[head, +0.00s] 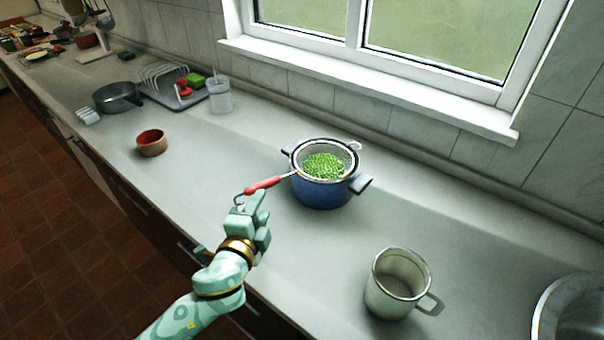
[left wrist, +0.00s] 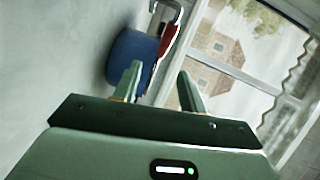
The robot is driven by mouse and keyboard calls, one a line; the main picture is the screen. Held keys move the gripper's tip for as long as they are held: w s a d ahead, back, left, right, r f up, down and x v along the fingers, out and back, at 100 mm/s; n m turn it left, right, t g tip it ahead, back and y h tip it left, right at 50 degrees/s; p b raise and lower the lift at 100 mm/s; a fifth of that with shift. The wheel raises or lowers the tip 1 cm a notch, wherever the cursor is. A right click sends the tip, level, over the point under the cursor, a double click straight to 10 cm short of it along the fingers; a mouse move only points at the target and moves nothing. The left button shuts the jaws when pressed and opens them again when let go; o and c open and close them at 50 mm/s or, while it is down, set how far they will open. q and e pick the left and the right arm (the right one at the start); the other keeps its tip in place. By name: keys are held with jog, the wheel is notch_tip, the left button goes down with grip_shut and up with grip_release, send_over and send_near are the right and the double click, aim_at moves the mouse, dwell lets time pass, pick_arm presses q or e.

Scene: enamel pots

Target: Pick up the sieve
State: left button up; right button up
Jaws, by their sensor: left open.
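The sieve (head: 323,150) rests on the rim of a blue pot (head: 322,192), with green peas (head: 324,167) in its bowl. Its red handle (head: 264,186) sticks out to the left, past the pot, and ends in a metal hook. My left gripper (head: 247,207) is open, close to the handle's hook end. In the left wrist view the open fingers (left wrist: 160,72) point toward the red handle (left wrist: 169,42) and the blue pot (left wrist: 129,55); nothing shows between the fingertips. Whether they touch the handle is unclear. My right gripper is out of view.
A white enamel mug (head: 393,290) stands at the front right, and a metal bowl (head: 575,308) at the right edge. A small red-lined bowl (head: 152,143), a grey pan (head: 118,97) and a dish rack (head: 165,78) stand farther left. The window sill (head: 370,85) runs behind.

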aim_at(269, 186)
pick_arm(q)
jog(key=x, duration=0.2)
jog(key=b+x, duration=0.1)
jog(key=x, duration=0.5)
jog(key=shift+w+a+b, duration=0.1)
jog(key=shift+a+b, duration=0.2)
jog(key=shift+a, duration=0.1)
jog(key=shift+r, duration=0.15)
grip_shut()
